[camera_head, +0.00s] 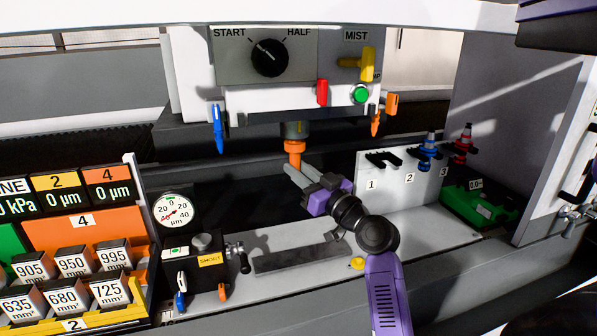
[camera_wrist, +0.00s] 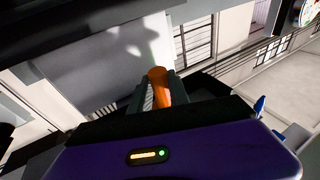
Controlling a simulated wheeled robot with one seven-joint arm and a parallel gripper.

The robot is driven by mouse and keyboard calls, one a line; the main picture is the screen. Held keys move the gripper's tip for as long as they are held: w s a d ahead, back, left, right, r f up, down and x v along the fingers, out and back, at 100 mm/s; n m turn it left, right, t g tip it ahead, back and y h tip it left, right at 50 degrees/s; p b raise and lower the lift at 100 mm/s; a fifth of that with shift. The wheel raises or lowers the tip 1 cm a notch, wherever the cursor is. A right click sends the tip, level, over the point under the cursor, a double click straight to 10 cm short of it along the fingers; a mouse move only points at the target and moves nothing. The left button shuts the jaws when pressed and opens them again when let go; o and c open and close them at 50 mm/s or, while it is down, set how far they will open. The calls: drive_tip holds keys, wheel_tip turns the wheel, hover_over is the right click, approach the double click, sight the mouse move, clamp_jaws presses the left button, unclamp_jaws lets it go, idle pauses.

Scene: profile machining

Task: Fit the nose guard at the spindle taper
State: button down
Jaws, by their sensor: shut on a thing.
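The orange nose guard (camera_head: 294,148) sits directly below the dark spindle nose (camera_head: 296,130), upright, at the underside of the machine head. Its top appears to meet the spindle; I cannot tell whether it is seated on the taper. My gripper (camera_head: 291,170) reaches up from the lower right, with its grey fingers shut on the guard's lower part. In the wrist view the orange guard (camera_wrist: 158,88) stands between the two fingers (camera_wrist: 157,95). The taper itself is hidden.
Blue (camera_head: 217,128) and orange (camera_head: 377,122) levers hang beside the spindle. A numbered rack (camera_head: 400,192) with tool holders stands at right. A long grey bar (camera_head: 297,260) lies on the bed below my gripper.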

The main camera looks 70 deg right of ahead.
drive_tip(key=shift+r+p, duration=0.5)
drive_tip(key=shift+r, duration=0.35)
drive_tip(key=c, duration=1.2)
unclamp_jaws()
drive_tip(key=shift+o, duration=0.2)
drive_tip(key=shift+f, duration=0.1)
drive_tip(key=b+v, duration=0.3)
drive_tip(key=v, duration=0.4)
drive_tip(key=shift+s+a, duration=0.2)
drive_tip(key=shift+s, duration=0.15)
drive_tip(key=shift+f, duration=0.1)
